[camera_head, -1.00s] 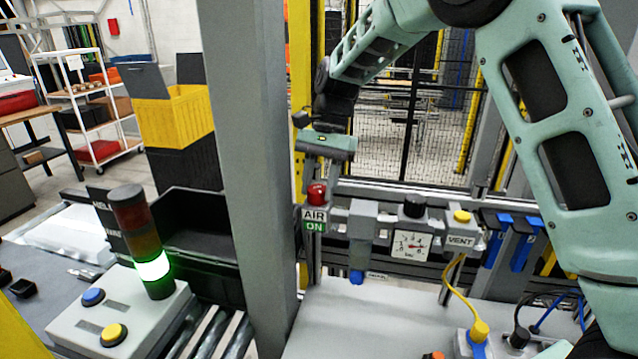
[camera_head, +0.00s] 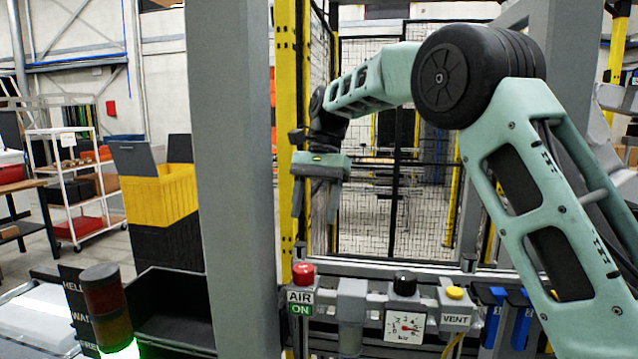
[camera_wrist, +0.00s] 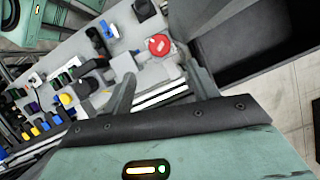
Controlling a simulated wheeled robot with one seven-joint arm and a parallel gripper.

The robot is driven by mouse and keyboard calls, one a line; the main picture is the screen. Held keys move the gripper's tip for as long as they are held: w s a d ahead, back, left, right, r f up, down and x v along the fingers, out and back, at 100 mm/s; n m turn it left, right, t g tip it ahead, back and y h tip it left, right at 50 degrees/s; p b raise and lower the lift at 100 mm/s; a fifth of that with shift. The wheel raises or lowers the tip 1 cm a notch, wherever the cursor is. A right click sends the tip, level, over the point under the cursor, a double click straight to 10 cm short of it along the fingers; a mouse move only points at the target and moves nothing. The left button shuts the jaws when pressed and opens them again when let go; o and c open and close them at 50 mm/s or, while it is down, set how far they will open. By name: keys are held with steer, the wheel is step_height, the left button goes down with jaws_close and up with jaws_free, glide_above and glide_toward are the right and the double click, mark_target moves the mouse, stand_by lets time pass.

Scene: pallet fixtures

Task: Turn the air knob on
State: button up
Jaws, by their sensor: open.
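The air knob (camera_head: 303,272) is a red round cap on top of the air unit, above a sign (camera_head: 300,302) that reads AIR and, on green, ON. My gripper (camera_head: 315,215) points down above it, with the fingers apart and nothing between them. A clear gap shows between the fingertips and the knob in the head view. In the wrist view my gripper (camera_wrist: 160,68) is also open, and a red round cap (camera_wrist: 158,43) shows just beyond the fingertips; I cannot tell for sure that it is the air knob.
Right of the knob are a black knob (camera_head: 404,283), a pressure gauge (camera_head: 404,326) and a yellow VENT button (camera_head: 455,292). A thick grey post (camera_head: 235,180) stands close on the left. A mesh fence (camera_head: 400,210) is behind. A signal tower (camera_head: 107,305) stands at lower left.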

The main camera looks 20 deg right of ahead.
steer(key=v, duration=0.6)
steer(key=shift+r, duration=0.15)
steer(key=shift+d, duration=0.1)
